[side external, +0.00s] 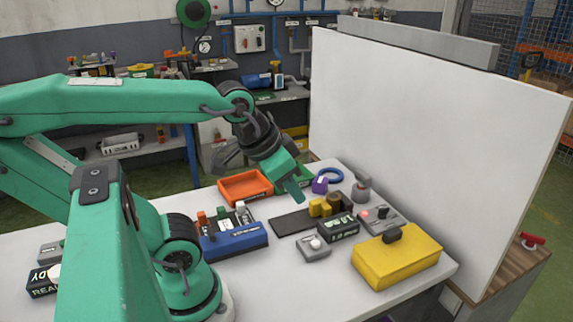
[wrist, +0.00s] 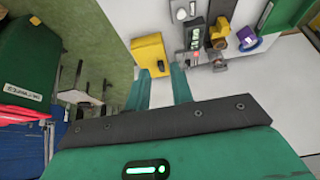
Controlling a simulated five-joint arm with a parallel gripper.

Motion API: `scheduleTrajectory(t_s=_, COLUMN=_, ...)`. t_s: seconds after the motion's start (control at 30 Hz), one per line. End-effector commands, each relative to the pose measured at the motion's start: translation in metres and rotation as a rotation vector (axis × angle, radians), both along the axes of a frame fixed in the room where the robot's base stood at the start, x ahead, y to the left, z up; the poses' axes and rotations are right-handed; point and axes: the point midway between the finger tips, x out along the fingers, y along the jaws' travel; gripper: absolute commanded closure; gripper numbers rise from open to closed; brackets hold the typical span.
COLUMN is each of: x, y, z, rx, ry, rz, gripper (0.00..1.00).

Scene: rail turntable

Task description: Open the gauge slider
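No label that reads "gauge slider" is legible, so I cannot tell for certain which part it is. A blue block (side external: 234,241) with small upright orange, white and green levers stands on the table near my arm. A yellow box (side external: 396,260) with a black knob (side external: 392,234) on top stands at the front right; it also shows in the wrist view (wrist: 149,50). My gripper (side external: 297,193) is above the table's back part, pointing down. In the wrist view its two green fingers (wrist: 159,77) are apart, with nothing held between them.
A dark display box (side external: 338,230), a grey box with a white knob (side external: 314,248) and a grey lever box (side external: 380,218) crowd the right. An orange tray (side external: 245,187) and purple block (side external: 320,186) lie farther back. A tall white panel (side external: 430,130) bounds the right side.

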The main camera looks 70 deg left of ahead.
Motion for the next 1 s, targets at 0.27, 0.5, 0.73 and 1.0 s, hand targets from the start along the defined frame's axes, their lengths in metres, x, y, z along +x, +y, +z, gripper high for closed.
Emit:
scheduleTrajectory(t_s=0.27, x=0.015, y=0.008, z=0.0, rx=0.014, ry=0.038, rz=0.006, gripper=0.56)
scheduleTrajectory(t_s=0.5, x=0.046, y=0.027, z=-0.004, rx=0.035, ry=0.113, rz=0.013, gripper=0.56)
scheduleTrajectory(t_s=0.73, x=0.078, y=0.052, z=-0.016, rx=0.048, ry=0.192, rz=0.016, gripper=0.56)
scheduleTrajectory(t_s=1.0, x=0.113, y=0.087, z=-0.041, rx=0.05, ry=0.284, rz=0.017, gripper=0.56)
